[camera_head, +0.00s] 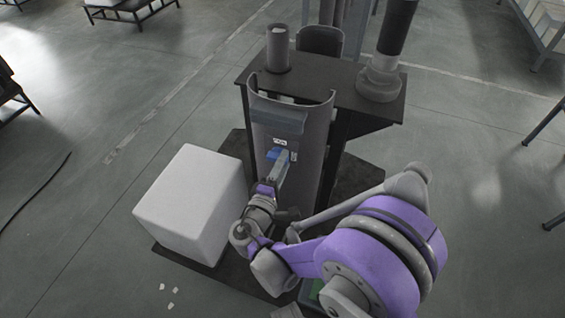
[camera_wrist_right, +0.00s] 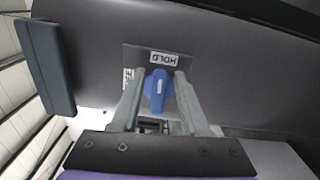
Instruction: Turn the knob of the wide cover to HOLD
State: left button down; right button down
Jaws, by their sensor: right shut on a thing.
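The wide cover (camera_head: 316,125) is a tall, curved grey panel on the front of the column stand, with a dark bar handle (camera_head: 278,120) near its top. Below the handle is the blue knob (camera_wrist_right: 157,90). In the right wrist view its white mark runs along the knob, roughly towards the HOLD label (camera_wrist_right: 164,59). A second label (camera_wrist_right: 128,76) lies to the left, partly behind a finger. My right gripper (camera_wrist_right: 157,86) is shut on the knob, one finger on each side; the head view shows it at the cover (camera_head: 283,163). My left gripper is not in view.
A large white block (camera_head: 190,200) stands left of the column on a dark base plate. The dark table top (camera_head: 325,80) behind the cover carries a small grey cylinder (camera_head: 278,48) and a taller black-and-grey post (camera_head: 380,75).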

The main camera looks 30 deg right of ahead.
jog(key=shift+f+m, duration=0.1)
jog(key=shift+m, duration=0.4)
jog(key=c, duration=0.8)
grip_release()
jog(key=shift+o, duration=0.2)
jog(key=v, duration=1)
jog(key=shift+s+a+p, duration=0.2)
jog(key=shift+a+p, duration=0.15)
